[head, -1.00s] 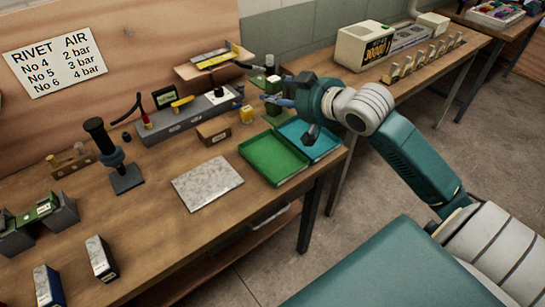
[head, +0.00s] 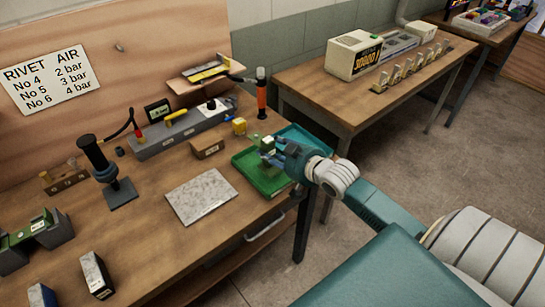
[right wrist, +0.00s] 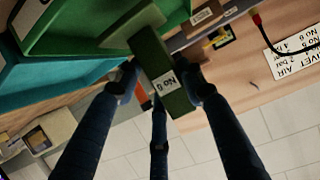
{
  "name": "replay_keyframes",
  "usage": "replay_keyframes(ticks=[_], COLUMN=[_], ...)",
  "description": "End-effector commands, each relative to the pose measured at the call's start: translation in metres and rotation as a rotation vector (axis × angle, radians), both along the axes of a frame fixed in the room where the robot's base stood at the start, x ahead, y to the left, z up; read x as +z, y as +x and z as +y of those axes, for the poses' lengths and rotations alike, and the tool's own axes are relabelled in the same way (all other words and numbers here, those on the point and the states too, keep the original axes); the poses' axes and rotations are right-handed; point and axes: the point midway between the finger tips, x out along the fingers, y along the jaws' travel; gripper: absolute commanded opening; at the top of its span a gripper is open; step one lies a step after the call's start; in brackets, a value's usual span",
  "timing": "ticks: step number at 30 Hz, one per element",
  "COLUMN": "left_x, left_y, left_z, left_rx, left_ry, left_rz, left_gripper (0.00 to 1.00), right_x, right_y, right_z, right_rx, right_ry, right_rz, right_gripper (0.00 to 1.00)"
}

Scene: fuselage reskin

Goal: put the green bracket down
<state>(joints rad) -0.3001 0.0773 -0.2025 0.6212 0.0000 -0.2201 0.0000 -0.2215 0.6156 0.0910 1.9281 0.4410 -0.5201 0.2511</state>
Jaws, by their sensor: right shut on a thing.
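The green bracket (head: 267,144) is held in my right gripper (head: 275,152), over the green tray (head: 250,160) at the right end of the workbench. I cannot tell whether the bracket touches the tray. Beside the green tray is a teal tray (head: 312,137), partly hidden by my right arm. My left gripper is not in view.
A grey plate (head: 201,196) lies left of the green tray. Another green piece (head: 28,228) rests on grey blocks at far left.

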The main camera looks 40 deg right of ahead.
Motion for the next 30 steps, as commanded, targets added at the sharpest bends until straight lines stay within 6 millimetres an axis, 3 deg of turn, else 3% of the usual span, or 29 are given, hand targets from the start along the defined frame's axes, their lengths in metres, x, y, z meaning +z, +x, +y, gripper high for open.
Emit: replay_keyframes(ticks=[6,13,14,16,26,30], left_x=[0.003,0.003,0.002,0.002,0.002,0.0], left_y=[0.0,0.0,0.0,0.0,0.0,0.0], left_z=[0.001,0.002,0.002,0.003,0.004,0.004], left_rx=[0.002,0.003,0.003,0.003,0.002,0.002], left_ry=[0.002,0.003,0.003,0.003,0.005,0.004], left_rz=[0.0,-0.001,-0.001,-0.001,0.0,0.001], left_gripper=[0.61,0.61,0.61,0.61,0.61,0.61], right_x=[-0.027,-0.029,-0.032,-0.032,-0.031,-0.028], right_y=[0.0,0.0,-0.001,-0.001,-0.002,-0.013], right_z=[0.0,0.0,0.0,0.0,0.0,0.0], right_rx=[-0.001,0.001,0.001,0.001,0.0,0.001], right_ry=[0.002,0.0,0.001,0.001,0.001,0.0], right_rz=[-0.001,-0.002,0.002,0.003,0.003,0.005], right_gripper=[0.0,0.0,0.41,0.55,0.58,0.58])
